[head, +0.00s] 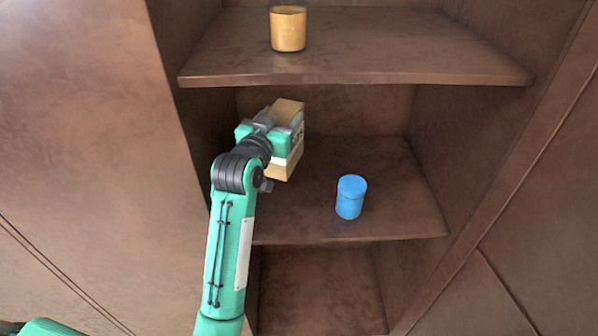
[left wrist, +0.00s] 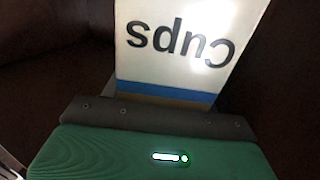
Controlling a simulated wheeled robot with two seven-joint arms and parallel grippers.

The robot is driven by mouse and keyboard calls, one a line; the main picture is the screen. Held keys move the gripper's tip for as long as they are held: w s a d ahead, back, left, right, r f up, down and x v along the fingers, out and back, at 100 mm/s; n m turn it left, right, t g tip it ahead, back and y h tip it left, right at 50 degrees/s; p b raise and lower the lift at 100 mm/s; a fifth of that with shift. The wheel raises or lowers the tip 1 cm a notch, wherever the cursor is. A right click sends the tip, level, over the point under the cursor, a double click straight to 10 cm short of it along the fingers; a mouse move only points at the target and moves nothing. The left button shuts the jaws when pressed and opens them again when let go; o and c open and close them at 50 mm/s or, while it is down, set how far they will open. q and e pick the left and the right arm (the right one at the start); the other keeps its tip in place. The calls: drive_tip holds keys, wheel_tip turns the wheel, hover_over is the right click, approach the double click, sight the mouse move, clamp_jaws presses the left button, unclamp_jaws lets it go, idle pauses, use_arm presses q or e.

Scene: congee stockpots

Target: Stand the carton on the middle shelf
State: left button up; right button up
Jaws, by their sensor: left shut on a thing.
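The carton (head: 281,170) is a tan box with a white label, at the left of the middle shelf (head: 400,215) in the head view. My left gripper (head: 283,130) reaches into that compartment and is shut on the carton. In the left wrist view the carton (left wrist: 185,45) shows a white face with the word "cups" upside down and a blue band. The gripper hides part of the carton in the head view. I cannot tell whether its bottom touches the shelf. My right gripper is not in view.
A blue canister (head: 350,197) stands on the middle shelf, right of the carton. A yellow-orange cup (head: 288,30) stands on the upper shelf (head: 400,55), whose front edge lies above the carton. The right part of the middle shelf is clear.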

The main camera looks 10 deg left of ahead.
use_arm(q)
wheel_tip(320, 180, down, 11)
drive_tip(key=shift+f+p, duration=0.15)
drive_tip(key=shift+p, duration=0.5)
wheel_tip(320, 180, down, 5)
drive_tip(key=shift+r, duration=0.2)
drive_tip(key=shift+f, duration=0.15)
drive_tip(key=o, duration=1.5)
drive_tip(key=shift+s, duration=0.1)
